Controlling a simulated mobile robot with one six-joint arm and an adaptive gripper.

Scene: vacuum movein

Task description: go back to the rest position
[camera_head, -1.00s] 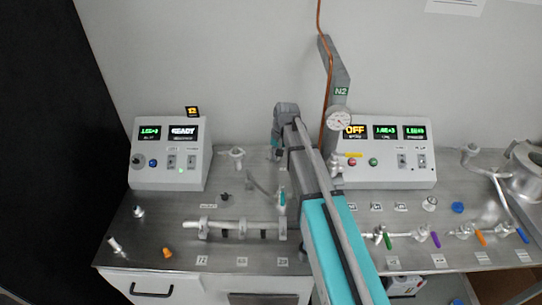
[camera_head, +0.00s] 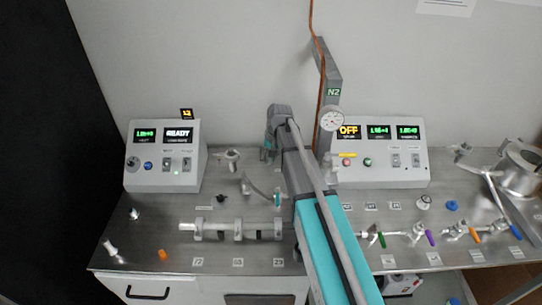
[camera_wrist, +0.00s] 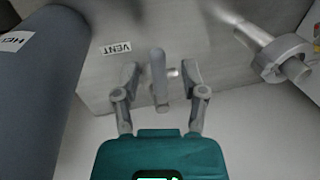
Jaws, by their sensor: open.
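My gripper (camera_wrist: 159,70) is open in the wrist view, with one finger on each side of a grey upright rod or handle (camera_wrist: 158,82). Gaps show on both sides of the rod, and nothing is gripped. A VENT label (camera_wrist: 117,48) lies on the steel surface just left of the fingers. In the head view my arm reaches up over the bench, and its wrist end points down behind the bench's middle. The fingertips are too small or hidden to make out there.
A grey READY control box (camera_head: 163,155) stands at left, an OFF control box (camera_head: 385,155) at right. The N2 post (camera_head: 329,85) with its gauge stands close right of my arm. A horizontal tube assembly (camera_head: 235,230) and coloured valves (camera_head: 428,236) line the front. A dark cylinder (camera_wrist: 38,85) is near my gripper.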

